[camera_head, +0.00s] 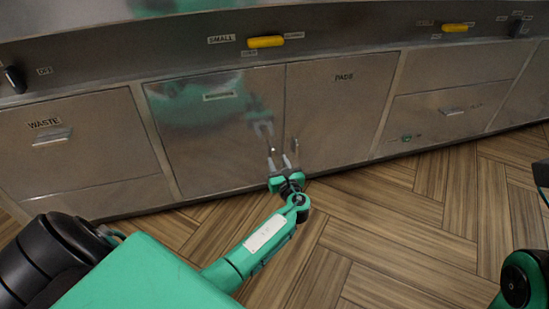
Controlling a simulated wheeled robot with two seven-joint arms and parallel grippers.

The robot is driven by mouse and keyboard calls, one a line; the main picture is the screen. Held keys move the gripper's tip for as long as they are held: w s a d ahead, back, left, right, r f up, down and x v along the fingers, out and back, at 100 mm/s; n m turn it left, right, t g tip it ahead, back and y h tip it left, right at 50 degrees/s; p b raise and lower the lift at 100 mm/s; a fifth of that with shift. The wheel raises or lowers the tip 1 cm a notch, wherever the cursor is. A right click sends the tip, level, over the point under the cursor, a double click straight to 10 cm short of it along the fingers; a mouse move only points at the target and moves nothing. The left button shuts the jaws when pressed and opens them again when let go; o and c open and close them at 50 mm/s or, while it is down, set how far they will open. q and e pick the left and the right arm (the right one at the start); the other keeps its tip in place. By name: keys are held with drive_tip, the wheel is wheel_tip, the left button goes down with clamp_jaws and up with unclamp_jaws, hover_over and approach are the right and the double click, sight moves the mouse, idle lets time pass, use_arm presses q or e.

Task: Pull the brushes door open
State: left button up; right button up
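The left cabinet door (205,145) is a shut steel panel with a small label near its top that I cannot read. It stands to the left of the door marked PADS (345,108), which is also shut. A small upright handle (271,150) is near the left door's right edge. My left gripper (280,162) is low in front of the left door, by that handle, with its two fingers apart and pointing at the door. I cannot tell whether a finger touches the handle. The gripper's reflection shows in the steel.
A WASTE front (75,135) with a pull is at the left. Drawers with a handle (452,112) are at the right. Yellow levers (265,42) stick out above the doors. The wooden floor (400,235) in front is clear.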

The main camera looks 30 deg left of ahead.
sight(274, 151)
use_arm(q)
drive_tip(key=shift+b+x, duration=0.95)
drive_tip(key=shift+x, duration=1.8)
clamp_jaws()
